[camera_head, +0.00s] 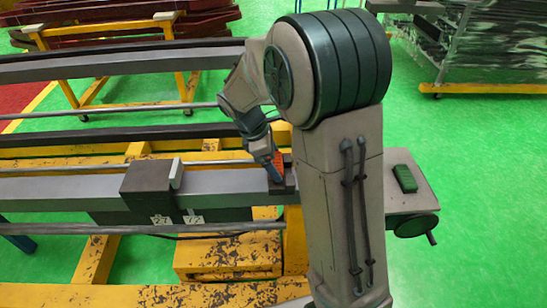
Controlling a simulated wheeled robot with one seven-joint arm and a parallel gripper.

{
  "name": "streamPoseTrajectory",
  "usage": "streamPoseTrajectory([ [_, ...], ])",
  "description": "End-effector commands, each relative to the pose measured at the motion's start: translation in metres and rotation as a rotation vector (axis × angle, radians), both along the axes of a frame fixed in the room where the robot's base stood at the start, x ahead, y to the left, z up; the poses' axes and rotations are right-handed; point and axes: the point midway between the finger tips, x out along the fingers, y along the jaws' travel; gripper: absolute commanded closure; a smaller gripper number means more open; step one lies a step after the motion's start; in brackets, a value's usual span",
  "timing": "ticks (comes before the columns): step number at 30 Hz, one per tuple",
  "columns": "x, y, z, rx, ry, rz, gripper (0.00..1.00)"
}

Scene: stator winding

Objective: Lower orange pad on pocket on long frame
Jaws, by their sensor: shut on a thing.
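The orange pad (277,164) is a small piece at the tip of my gripper (271,160), which is shut on it. My gripper points down over the right part of the long grey frame (80,190). The pad is partly hidden by the gripper. A dark pocket (282,188) lies on the frame directly below the pad and is partly hidden by my arm. I cannot tell whether the pad touches it.
A dark block (147,187) with a pale upright plate (176,173) stands on the frame left of my gripper. A grey bar (205,106) runs behind. A green pad (405,179) lies on a grey surface (409,202) at right. Yellow supports (100,240) stand below.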

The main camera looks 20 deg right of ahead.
Motion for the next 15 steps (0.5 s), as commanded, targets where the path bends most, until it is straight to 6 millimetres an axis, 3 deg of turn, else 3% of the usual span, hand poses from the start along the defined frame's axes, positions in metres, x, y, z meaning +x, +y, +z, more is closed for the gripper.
streamPoseTrajectory([
  [15, 0.0001, 0.0001, -0.0080, 0.000, 0.000, 0.000, 0.42],
])
